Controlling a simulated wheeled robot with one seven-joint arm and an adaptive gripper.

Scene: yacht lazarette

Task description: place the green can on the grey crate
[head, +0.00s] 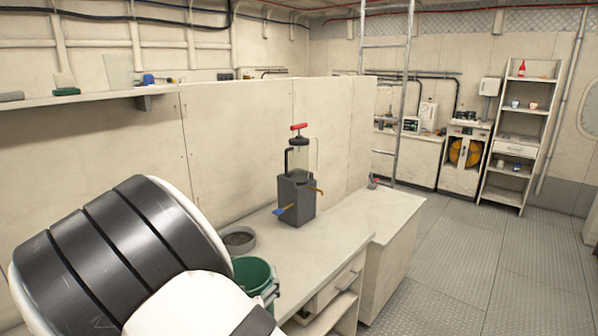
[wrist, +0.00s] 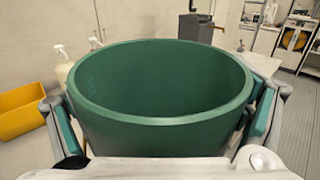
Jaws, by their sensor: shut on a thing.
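The green can (wrist: 165,122) is a wide, open-topped, empty-looking bucket, upright and filling the middle of the wrist view. My gripper (wrist: 160,100) is shut on it, with one finger against each side. In the head view the can (head: 254,273) shows beside the front edge of the pale bench, partly hidden by my arm. I cannot make out a grey crate for certain in either view; a dark grey block (head: 296,201) stands on the bench with a red-handled pump on top.
A round grey dish (head: 238,239) lies on the bench (head: 340,236) near the can. In the wrist view, a yellow bin (wrist: 22,110) and a white spray bottle (wrist: 61,62) are at left. Shelves (head: 520,125) stand at the far right. The metal floor (head: 500,270) at right is clear.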

